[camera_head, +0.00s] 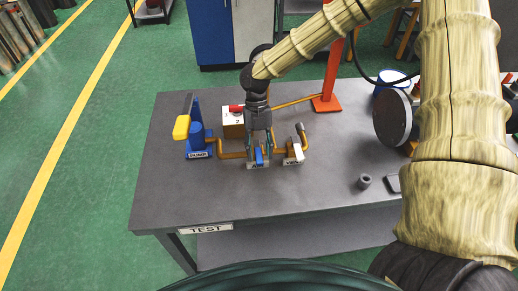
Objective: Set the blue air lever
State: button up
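The blue air lever (259,157) stands on a small base at the front middle of the table, above a label that seems to read AIR (257,166). My gripper (260,151) points down from above, with one fingertip on each side of the lever. The fingers look spread, with gaps between them and the lever. The fingers and wrist hide part of the lever and its valve, so its exact angle is hard to tell.
On the grey table (330,185), a PUMP unit with a yellow handle (182,127) stands left and a VENT valve (294,150) close right. Behind are a box with a red switch (237,108) and an orange post (327,103). A small grey ring (365,181) lies right; the front is clear.

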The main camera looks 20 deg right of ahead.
aim_at(258, 144)
jog(key=v, duration=1.2)
jog(key=shift+d, duration=0.15)
dwell(0.3)
